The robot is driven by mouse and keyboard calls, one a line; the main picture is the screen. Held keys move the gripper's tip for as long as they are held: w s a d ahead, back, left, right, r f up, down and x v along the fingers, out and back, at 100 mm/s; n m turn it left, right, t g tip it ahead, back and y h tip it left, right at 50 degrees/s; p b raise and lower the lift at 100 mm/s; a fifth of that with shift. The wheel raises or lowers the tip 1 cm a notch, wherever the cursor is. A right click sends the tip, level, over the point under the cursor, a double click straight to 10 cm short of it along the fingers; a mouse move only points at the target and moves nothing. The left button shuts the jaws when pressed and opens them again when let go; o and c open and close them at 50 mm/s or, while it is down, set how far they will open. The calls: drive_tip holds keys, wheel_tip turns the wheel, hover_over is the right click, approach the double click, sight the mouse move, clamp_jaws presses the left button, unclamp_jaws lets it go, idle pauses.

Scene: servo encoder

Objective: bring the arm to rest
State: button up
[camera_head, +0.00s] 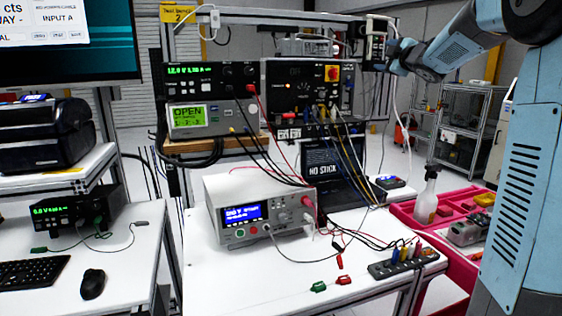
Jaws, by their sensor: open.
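My arm (452,52) is light blue and reaches in from the right edge, its forearm stretched left across the upper right of the head view. My gripper (389,56) is at its far end, small in the picture, beside a dark box (374,46) at the upper right of the test bench frame. The gripper is open. Its fingertips are hard to make out against the box, and I cannot tell whether they touch it.
The white bench (240,285) carries a power instrument (262,210), a laptop (333,160), loose leads and a black terminal strip (403,262). Stacked instruments (212,80) stand behind.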

drive_tip(key=s+f+m+g+h, duration=0.25)
drive_tip(key=s+f+m, duration=0.2)
drive_tip(key=s, duration=0.45)
drive_tip(key=s+f+m+g+h, duration=0.2)
drive_tip(key=s+f+m+h, duration=0.15)
drive_tip(key=s+m, duration=0.45)
drive_tip(key=s+a+f+m+g, duration=0.1)
drive_tip(key=s+a+f+g, duration=0.1)
drive_tip(key=s+f, duration=0.4)
drive_tip(key=s+a+f+m+g+y, duration=0.1)
drive_tip(key=s+a+f+g, duration=0.2)
drive_tip(key=s+f, duration=0.4)
drive_tip(key=s+a+f+m+g+y, duration=0.1)
drive_tip(key=s+a+f+g, duration=0.2)
drive_tip(key=s, duration=1.3)
wheel_tip(320, 180, down, 3)
drive_tip(key=shift+a+f, duration=0.2)
drive_tip(key=shift+a, duration=0.55)
